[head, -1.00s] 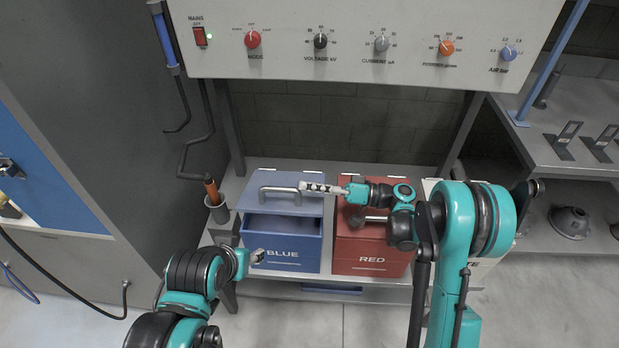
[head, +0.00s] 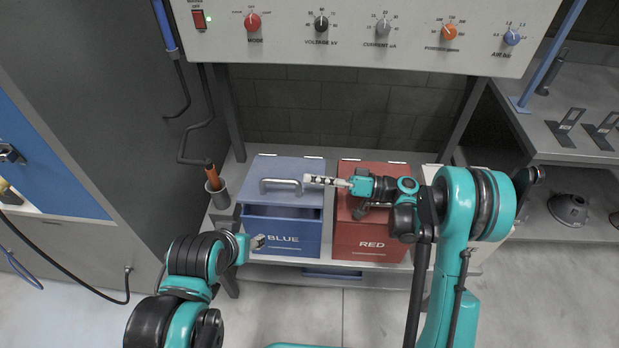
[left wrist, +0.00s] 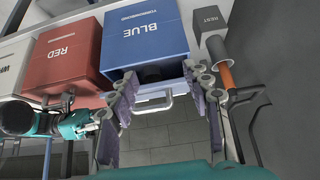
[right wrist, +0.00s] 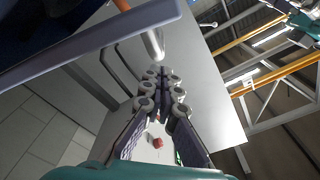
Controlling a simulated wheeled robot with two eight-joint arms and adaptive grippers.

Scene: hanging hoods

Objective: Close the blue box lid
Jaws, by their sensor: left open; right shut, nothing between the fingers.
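The blue box (head: 283,237) stands on the bench with its lid (head: 285,167) tilted partly up, and a dark gap shows under the lid's front edge. A metal handle (head: 281,184) is on the lid; it also shows in the left wrist view (left wrist: 153,104). My right gripper (head: 318,181) is shut and empty, just right of the handle and over the lid's right side; I cannot tell if it touches. In the right wrist view, the lid's edge (right wrist: 90,62) crosses the upper left. My left gripper (head: 258,242) is open and empty in front of the box's left side.
The closed red box (head: 368,243) stands right beside the blue one, partly under my right arm. A grey holder (head: 219,197) with an orange-handled tool is left of the blue box. A control panel (head: 350,55) hangs above.

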